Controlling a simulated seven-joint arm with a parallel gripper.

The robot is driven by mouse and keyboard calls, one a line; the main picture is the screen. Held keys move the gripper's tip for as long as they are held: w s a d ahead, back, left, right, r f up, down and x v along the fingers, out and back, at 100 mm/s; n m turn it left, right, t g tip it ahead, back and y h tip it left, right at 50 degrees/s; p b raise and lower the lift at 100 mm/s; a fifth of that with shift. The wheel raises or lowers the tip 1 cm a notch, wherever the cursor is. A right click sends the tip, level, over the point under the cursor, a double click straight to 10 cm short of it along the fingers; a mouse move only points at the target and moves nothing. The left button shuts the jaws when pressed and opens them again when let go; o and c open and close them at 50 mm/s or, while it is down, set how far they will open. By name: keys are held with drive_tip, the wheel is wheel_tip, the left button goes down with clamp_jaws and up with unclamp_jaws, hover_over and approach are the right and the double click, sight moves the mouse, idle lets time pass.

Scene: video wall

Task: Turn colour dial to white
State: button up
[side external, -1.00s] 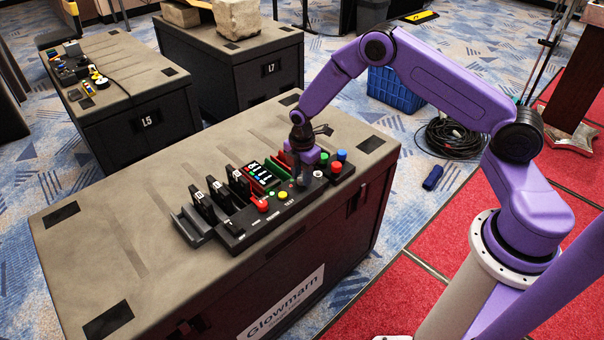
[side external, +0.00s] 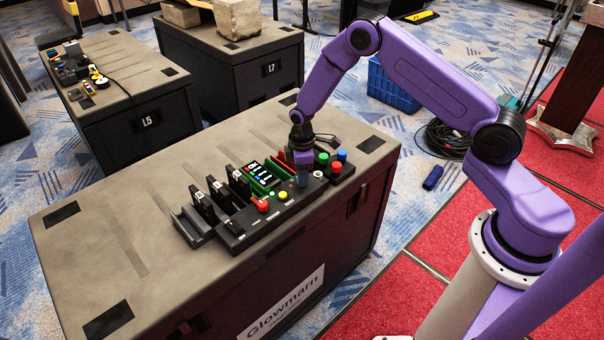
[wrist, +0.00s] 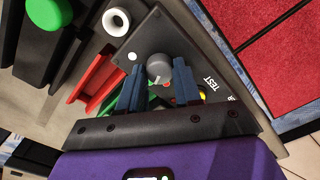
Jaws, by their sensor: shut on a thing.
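The colour dial (wrist: 158,66) is a round grey knob on a black control panel (side external: 262,227). It shows in the wrist view with a pale pointer line on the side towards my gripper. A small white dot (wrist: 132,57) is on the panel just left of the dial. My gripper (wrist: 158,80) has its two blue fingers on either side of the dial, shut on it. In the side external view my gripper (side external: 303,179) points down onto the panel, and its fingers hide the dial there.
Black numbered levers (side external: 220,196) stand to the left. Green and blue knobs (side external: 341,156) stand to the right. The case top (side external: 110,235) is clear at left.

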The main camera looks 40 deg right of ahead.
drive_tip(key=m, duration=0.4)
drive_tip(key=shift+m, duration=0.3)
drive_tip(key=m, duration=0.3)
drive_tip(key=shift+m, duration=0.4)
drive_tip(key=m, duration=0.4)
drive_tip(key=shift+m, duration=1.7)
drive_tip(key=shift+d, duration=0.1)
drive_tip(key=o, duration=1)
drive_tip(key=shift+o, duration=0.2)
wheel_tip(320, 180, up, 18)
drive_tip(key=shift+f, duration=0.25)
